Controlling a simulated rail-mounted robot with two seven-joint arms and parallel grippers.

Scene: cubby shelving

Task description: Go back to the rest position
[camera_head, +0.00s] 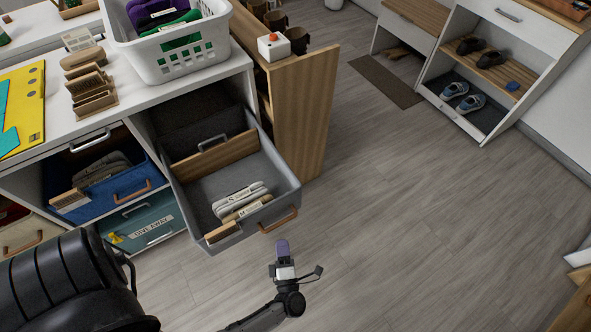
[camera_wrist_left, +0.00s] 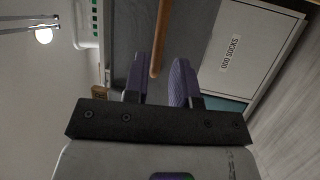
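My left gripper (camera_head: 283,248) is over the floor just in front of the pulled-out grey drawer (camera_head: 283,172). In the left wrist view its purple-padded fingers (camera_wrist_left: 158,84) stand apart, with nothing held between them. The drawer's copper-coloured handle (camera_head: 278,221) is just beyond the fingertips in the head view, with a small gap. The handle (camera_wrist_left: 160,38) also shows in the wrist view, in line with the space between the fingers. My right gripper is not in view.
The open drawer holds folded light cloths (camera_head: 240,198). Beside it are a blue bin (camera_head: 112,190), a teal bin (camera_head: 150,222) and a wooden panel (camera_head: 303,115). A white basket (camera_head: 180,62) stands on the cabinet. The floor (camera_head: 420,220) to the right is clear.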

